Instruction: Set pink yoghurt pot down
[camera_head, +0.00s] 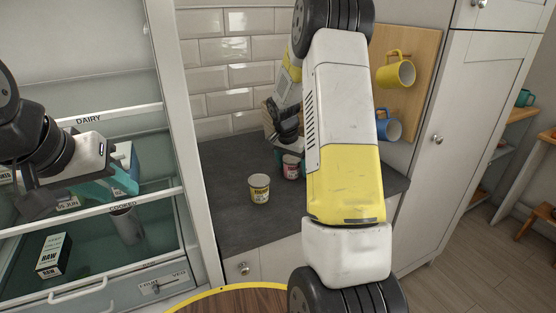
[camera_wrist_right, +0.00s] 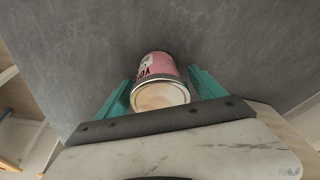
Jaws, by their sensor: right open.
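The pink yoghurt pot (camera_head: 291,167) stands on the slate worktop (camera_head: 232,222), near the wall end. It also shows in the right wrist view (camera_wrist_right: 158,68), its pale lid facing the camera and the worktop behind it. My right gripper (camera_wrist_right: 162,90) is open, with one teal finger on each side of the pot. In the head view my right arm hides part of that gripper. My left gripper (camera_head: 112,188) is inside the open fridge by the dairy shelf, beside a blue and white carton (camera_head: 128,158). I cannot tell whether its fingers hold anything.
A yellow-labelled pot (camera_head: 259,189) stands on the worktop, left of and nearer than the pink pot. A carton (camera_head: 54,255) and a grey cup (camera_head: 127,225) stand on the lower fridge shelf. Yellow (camera_head: 394,73) and blue (camera_head: 387,128) mugs hang on a board at right.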

